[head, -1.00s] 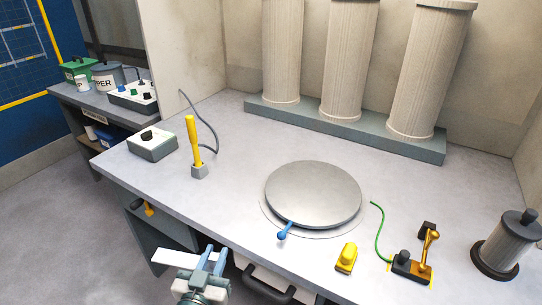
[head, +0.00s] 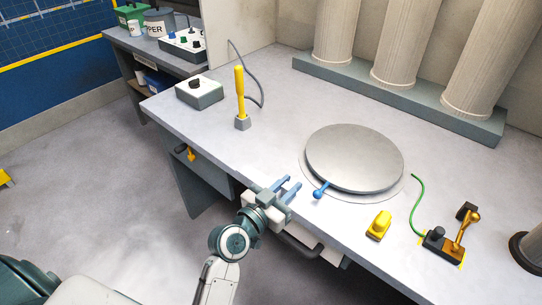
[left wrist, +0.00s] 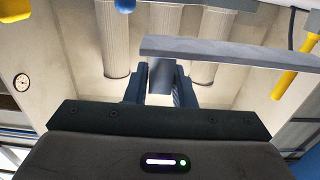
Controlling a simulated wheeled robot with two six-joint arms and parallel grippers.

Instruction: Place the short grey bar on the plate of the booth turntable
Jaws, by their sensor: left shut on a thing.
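My left gripper (head: 284,188) is at the front edge of the bench, left of and in front of the turntable. It is shut on the grey bar (left wrist: 235,52), which shows in the left wrist view as a flat strip running right from the fingertips; the fingers (left wrist: 160,85) hold it near one end. In the head view the bar is hard to make out. The turntable plate (head: 355,157) is a round grey disc, bare, with a blue-knobbed lever (head: 320,190) at its front left. My right gripper is out of view.
A yellow block (head: 379,226) and a black-and-brass clamp (head: 445,240) with a green cable are right of the lever. A yellow-handled stick (head: 240,95) and a control box (head: 199,92) stand left. Columns (head: 410,50) line the back.

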